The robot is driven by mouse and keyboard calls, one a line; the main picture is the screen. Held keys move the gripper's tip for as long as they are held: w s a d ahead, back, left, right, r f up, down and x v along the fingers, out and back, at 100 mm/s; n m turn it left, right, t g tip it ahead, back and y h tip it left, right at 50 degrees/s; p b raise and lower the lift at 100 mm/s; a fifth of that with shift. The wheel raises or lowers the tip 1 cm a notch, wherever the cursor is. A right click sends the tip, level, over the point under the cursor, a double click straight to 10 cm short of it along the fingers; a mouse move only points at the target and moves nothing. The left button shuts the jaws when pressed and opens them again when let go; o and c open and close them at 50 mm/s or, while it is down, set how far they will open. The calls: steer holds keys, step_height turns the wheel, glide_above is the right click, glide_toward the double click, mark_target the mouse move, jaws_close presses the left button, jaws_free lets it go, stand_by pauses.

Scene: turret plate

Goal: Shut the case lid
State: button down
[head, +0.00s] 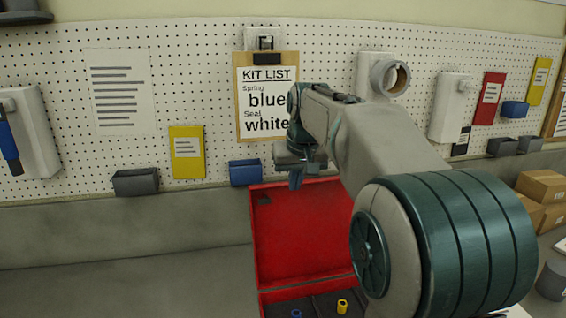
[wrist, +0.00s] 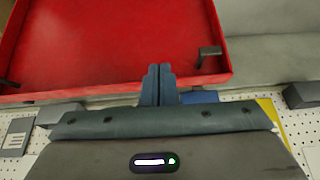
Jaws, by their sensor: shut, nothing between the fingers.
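The case lid (head: 300,240) is red and stands open and raised in the head view, its inside facing me. Its right part is hidden behind my arm. The lid (wrist: 110,45) fills the upper left of the wrist view, with a small dark latch piece (wrist: 209,54) near its edge. The case's dark insert (head: 325,303) shows at the bottom of the head view. My gripper (head: 296,180) is at the lid's top edge. Its blue fingers (wrist: 158,84) are shut and empty, overlapping the lid's rim in the wrist view. I cannot tell whether they touch it.
A blue piece (head: 296,313) and a yellow piece (head: 342,306) sit in the case. Behind the lid is a pegboard wall with a blue bin (head: 245,172), a grey bin (head: 136,182) and a kit list (head: 255,110). Cardboard boxes (head: 541,187) stand at right. The left counter is clear.

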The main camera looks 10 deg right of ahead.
steer(key=w+r, duration=0.1)
steer(key=w, duration=0.1)
steer(key=w+r+p, duration=0.1)
steer(key=w+r, duration=0.1)
steer(key=w, duration=0.1)
steer(key=w+d+r+p, duration=0.1)
steer(key=w+r, duration=0.1)
steer(key=w, duration=0.1)
steer(key=shift+w+r, duration=0.1)
steer(key=shift+r, duration=0.1)
step_height(320, 180, down, 8)
steer(key=p, duration=0.3)
steer(key=shift+w+t, duration=0.3)
steer(key=shift+s, duration=0.1)
